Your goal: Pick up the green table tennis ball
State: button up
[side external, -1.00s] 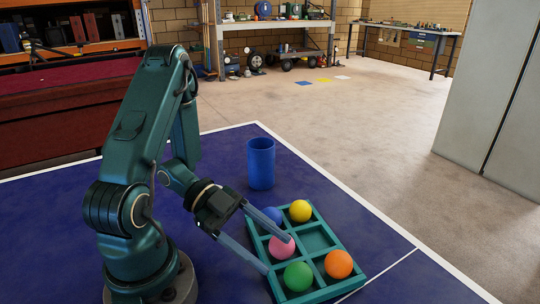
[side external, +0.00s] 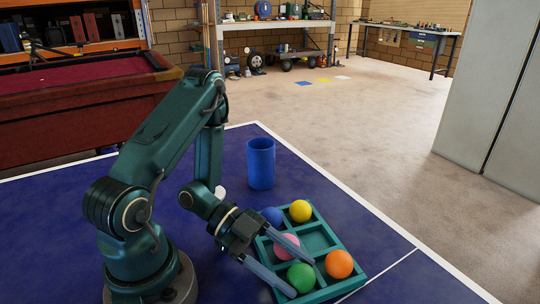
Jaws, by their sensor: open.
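The green table tennis ball (side external: 301,277) sits in the near-left compartment of a teal divided tray (side external: 335,243). My gripper (side external: 303,279) is open, with one finger on each side of the green ball in the picture. The far finger crosses in front of part of the pink ball (side external: 288,241). I cannot tell whether the fingertips touch the green ball or how far they are above the tray.
The tray also holds a blue ball (side external: 272,215), a yellow ball (side external: 300,211) and an orange ball (side external: 339,264); the middle-right compartment is empty. A blue cup (side external: 261,163) stands behind it on the blue table (side external: 60,230). A white object (side external: 220,192) shows partly behind my arm.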

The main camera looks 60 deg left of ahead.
jog(key=shift+a+f, duration=0.1)
jog(key=shift+f, duration=0.2)
jog(key=c, duration=1)
jog(key=shift+o, duration=0.2)
jog(key=shift+w+r, duration=0.1)
jog(key=shift+r, duration=0.05)
